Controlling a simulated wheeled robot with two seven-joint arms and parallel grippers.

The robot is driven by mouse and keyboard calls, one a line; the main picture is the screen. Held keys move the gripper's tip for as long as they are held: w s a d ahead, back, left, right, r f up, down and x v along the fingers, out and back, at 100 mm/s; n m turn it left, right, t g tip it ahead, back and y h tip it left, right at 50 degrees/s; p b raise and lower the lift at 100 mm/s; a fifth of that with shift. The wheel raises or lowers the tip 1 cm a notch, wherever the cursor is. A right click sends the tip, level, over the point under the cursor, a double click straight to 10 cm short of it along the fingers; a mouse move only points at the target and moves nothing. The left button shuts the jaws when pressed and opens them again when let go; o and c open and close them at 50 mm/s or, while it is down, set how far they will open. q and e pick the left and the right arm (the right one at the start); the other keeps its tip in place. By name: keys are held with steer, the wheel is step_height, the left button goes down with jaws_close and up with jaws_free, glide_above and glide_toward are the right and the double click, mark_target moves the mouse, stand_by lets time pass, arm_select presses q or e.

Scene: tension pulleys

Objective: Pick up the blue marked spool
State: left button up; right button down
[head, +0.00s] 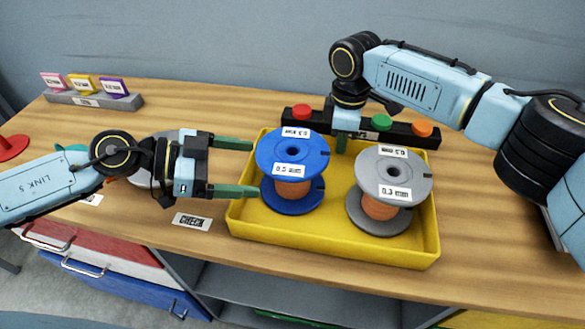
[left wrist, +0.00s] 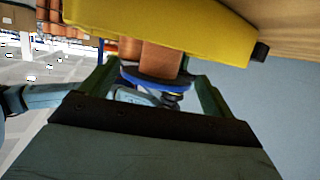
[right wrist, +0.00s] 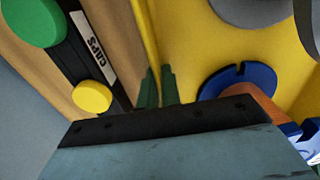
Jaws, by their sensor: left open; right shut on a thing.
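The blue spool (head: 292,150) has white labels and a copper-coloured core. It stands upright in the left part of the yellow tray (head: 335,245). My left gripper (head: 254,168) is open at the spool's left, level with it, fingertips near the upper flange. In the left wrist view the blue flange (left wrist: 155,82) shows between the two green fingers (left wrist: 157,88); contact cannot be told. My right gripper (head: 342,143) points down at the tray's back side. In the right wrist view its fingers (right wrist: 158,88) are closed on the tray's wall.
A grey labelled spool (head: 393,175) stands in the tray's right part. A dark caps rack (head: 405,133) with red, green and orange caps lies behind the tray. A CHECK label (head: 191,222) lies at the front left. A grey holder with coloured cards (head: 93,100) is at back left.

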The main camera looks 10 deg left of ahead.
mark_target(281, 165)
arm_select(q)
steer(key=shift+x, duration=1.1)
steer(key=x, duration=0.4)
steer(key=shift+w+r, duration=0.25)
steer(key=shift+r, duration=0.15)
steer(key=shift+w+d+f, duration=0.2)
steer(key=shift+d+f, duration=0.05)
steer(key=shift+d, duration=0.35)
steer(key=shift+r, duration=0.1)
steer(key=c, duration=1.5)
step_height(281, 165, up, 10)
steer(key=shift+r, duration=0.1)
arm_select(e)
steer(key=c, duration=1.5)
jaws_free()
step_height(281, 165, up, 12)
